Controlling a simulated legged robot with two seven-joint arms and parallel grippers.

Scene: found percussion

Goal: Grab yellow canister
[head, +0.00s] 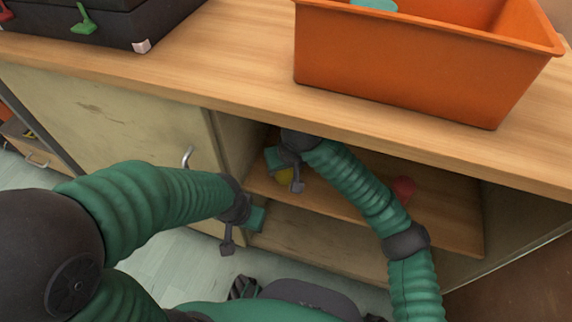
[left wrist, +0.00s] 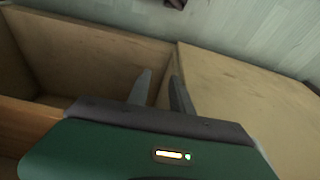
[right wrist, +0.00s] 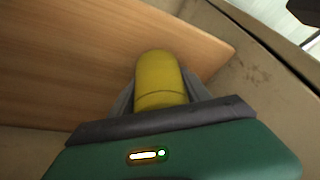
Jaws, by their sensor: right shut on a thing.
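The yellow canister (right wrist: 160,80) is between the fingers of my right gripper (right wrist: 152,100) in the right wrist view, with a finger on each side. In the head view only a small part of the canister (head: 285,176) shows beside my right gripper (head: 284,172), at the left of the cabinet's inner shelf (head: 440,212). The gripper is shut on it. My left gripper (head: 248,232) is outside the cabinet, in front of its opening. In the left wrist view its fingers (left wrist: 158,90) are apart with nothing between them.
A pink-red object (head: 404,187) stands on the shelf behind my right arm. An orange bin (head: 400,80) and a black case (head: 100,25) sit on the cabinet top (head: 220,80). The cabinet door (head: 120,115) has a metal handle (head: 188,157).

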